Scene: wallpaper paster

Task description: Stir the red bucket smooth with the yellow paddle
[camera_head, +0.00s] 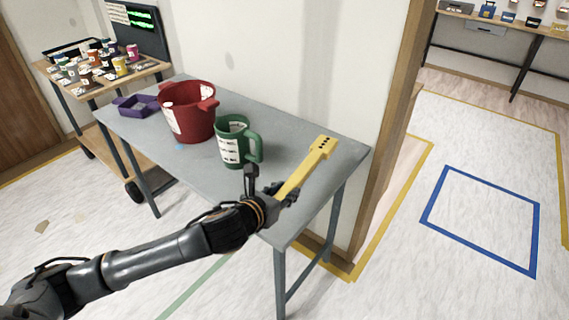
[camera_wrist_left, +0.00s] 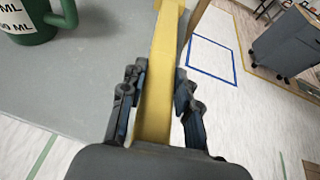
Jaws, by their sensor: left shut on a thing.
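The red bucket (camera_head: 188,112) stands upright on the grey table, towards its back left. What is inside it cannot be made out. My left gripper (camera_head: 270,192) is shut on the handle of the yellow paddle (camera_head: 306,168), at the table's front right. The paddle's broad end with dark holes points up and right, away from the bucket. In the left wrist view the paddle (camera_wrist_left: 160,75) runs between the two fingers (camera_wrist_left: 157,95). My right gripper is not in view.
A green measuring jug (camera_head: 232,143) stands between the bucket and my left gripper; it shows in the left wrist view (camera_wrist_left: 30,22). A purple tray (camera_head: 137,106) lies left of the bucket. The grey table (camera_head: 262,118) is bare behind the jug. A wall rises behind it.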

